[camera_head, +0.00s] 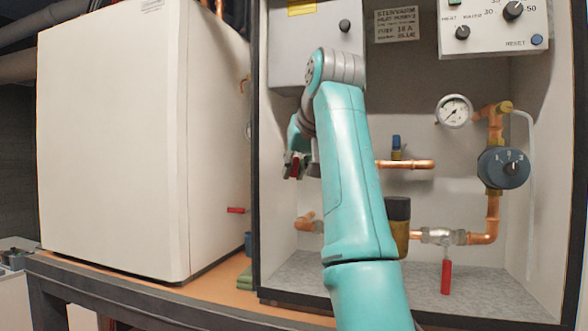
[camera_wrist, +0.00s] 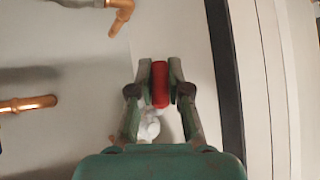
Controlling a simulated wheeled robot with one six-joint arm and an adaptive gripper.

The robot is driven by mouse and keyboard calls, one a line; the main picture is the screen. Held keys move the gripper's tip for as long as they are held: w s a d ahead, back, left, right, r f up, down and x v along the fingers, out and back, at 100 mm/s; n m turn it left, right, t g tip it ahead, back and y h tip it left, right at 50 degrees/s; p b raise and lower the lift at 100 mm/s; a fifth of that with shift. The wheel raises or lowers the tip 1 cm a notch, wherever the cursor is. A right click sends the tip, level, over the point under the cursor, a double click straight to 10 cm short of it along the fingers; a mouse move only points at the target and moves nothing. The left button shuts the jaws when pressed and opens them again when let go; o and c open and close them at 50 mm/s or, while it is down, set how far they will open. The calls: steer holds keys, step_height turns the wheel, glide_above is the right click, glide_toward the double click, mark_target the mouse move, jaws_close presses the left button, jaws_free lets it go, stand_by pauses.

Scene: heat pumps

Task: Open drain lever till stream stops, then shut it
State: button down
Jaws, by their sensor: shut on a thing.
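My gripper (camera_wrist: 160,80) is shut on a red lever handle (camera_wrist: 160,85), which stands between its two fingers in the wrist view. A pale, shiny shape (camera_wrist: 149,126), perhaps the valve body, shows just behind the handle. In the head view my gripper (camera_head: 296,165) is at the left inside of the open cabinet, and a bit of red shows at its fingers. My arm hides most of the valve there. I cannot make out a water stream in either view.
Another red-handled valve (camera_head: 446,277) hangs at the cabinet's lower right. A white tank casing (camera_head: 110,140) stands left. The black cabinet edge (camera_wrist: 226,70) is close beside my gripper.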

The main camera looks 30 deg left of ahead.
steer(key=c, duration=1.1)
jaws_free()
steer(key=v, duration=1.2)
steer(key=shift+f, duration=0.1)
